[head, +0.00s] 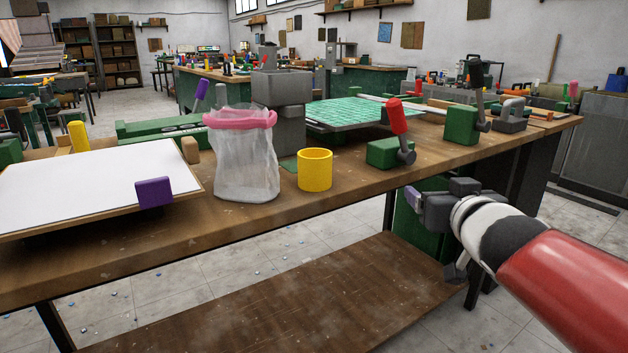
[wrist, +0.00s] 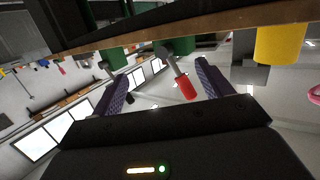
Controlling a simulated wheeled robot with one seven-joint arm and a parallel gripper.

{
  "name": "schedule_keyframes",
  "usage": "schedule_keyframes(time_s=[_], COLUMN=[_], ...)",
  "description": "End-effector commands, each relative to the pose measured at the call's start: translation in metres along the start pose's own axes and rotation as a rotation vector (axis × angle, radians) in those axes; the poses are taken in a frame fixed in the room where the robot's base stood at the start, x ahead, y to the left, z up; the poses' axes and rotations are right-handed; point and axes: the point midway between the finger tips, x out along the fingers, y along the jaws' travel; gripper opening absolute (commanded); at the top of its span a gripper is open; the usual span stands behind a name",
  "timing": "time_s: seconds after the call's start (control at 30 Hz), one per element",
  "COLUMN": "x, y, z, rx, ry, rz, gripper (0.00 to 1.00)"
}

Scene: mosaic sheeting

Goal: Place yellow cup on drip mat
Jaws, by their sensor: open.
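The yellow cup (head: 315,170) stands upright on the wooden workbench near its front edge, right of a clear bag with a pink rim. A small flat dark green patch (head: 289,165) shows just behind the cup and may be the drip mat; most of it is hidden by the cup and bag. My gripper (head: 430,212) is in front of the bench, right of the cup and lower than it. In the wrist view my gripper (wrist: 162,82) has its two purple-grey fingers apart with nothing held, and the cup (wrist: 279,43) is at the upper right.
The clear bag (head: 245,160) stands close left of the cup. A green block with a red-handled lever (head: 397,122) stands right of it. A white board (head: 85,185) with a purple block (head: 154,191) lies left. A green mosaic sheet (head: 350,114) lies behind.

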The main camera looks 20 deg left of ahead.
Motion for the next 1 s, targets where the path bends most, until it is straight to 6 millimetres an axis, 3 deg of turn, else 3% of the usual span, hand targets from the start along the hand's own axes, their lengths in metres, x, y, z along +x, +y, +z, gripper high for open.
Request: schedule_keyframes(time_s=[0.03,0.1,0.2,0.3,0.47,1.0], x=[0.022,0.039,0.049,0.05,0.054,0.108], y=[-0.033,-0.075,-0.124,-0.156,-0.178,-0.217], z=[-0.013,-0.028,-0.035,-0.034,-0.034,-0.044], rx=[-0.017,-0.027,-0.036,-0.04,-0.042,-0.042], ry=[0.061,0.125,0.164,0.168,0.164,0.164], rz=[-0.121,-0.284,-0.483,-0.614,-0.694,-0.693], gripper=[0.78,0.78,0.78,0.78,0.78,0.78])
